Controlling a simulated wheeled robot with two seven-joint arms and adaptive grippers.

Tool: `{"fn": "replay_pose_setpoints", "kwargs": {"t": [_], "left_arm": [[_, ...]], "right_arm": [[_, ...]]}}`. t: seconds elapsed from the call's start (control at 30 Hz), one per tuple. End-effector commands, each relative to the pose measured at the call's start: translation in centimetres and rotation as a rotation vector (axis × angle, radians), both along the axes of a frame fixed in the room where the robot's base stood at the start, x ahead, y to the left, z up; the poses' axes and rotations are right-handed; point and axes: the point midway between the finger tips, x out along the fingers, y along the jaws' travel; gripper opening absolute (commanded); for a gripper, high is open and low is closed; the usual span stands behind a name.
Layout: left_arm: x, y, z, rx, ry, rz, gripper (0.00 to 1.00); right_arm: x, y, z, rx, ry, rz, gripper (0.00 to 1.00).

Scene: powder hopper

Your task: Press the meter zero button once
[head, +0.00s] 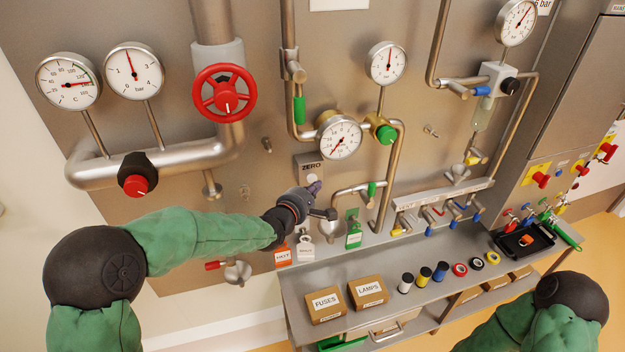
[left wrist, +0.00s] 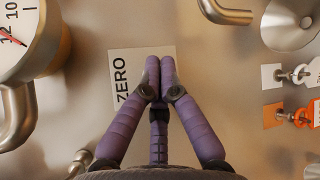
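The plate marked ZERO (head: 308,167) is on the steel panel, below and left of a round brass-bodied meter (head: 340,138). In the left wrist view the same plate (left wrist: 121,72) lies behind my left gripper (left wrist: 159,65), whose purple fingers are together and empty. In the head view the left gripper (head: 315,188) is at the lower part of the plate. The button itself is mostly hidden by the fingertips; I cannot tell whether they touch it. My right gripper is out of view; only part of my right arm shows at the lower right.
A bent pipe with a green-handled valve (head: 372,190) is close right of the left gripper. Hanging tags (head: 283,256) and a funnel are below it. A shelf with boxes (head: 325,304) and spools stands beneath. A red handwheel (head: 225,92) is up left.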

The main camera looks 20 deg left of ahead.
Motion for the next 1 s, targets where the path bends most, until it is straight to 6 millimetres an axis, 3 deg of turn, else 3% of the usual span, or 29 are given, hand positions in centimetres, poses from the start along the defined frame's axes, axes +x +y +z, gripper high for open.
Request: {"fn": "replay_pose_setpoints", "kwargs": {"t": [1.0], "left_arm": [[0.75,0.52,0.03,0.000,0.000,0.000,0.00]], "right_arm": [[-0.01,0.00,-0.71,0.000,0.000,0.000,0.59]]}}
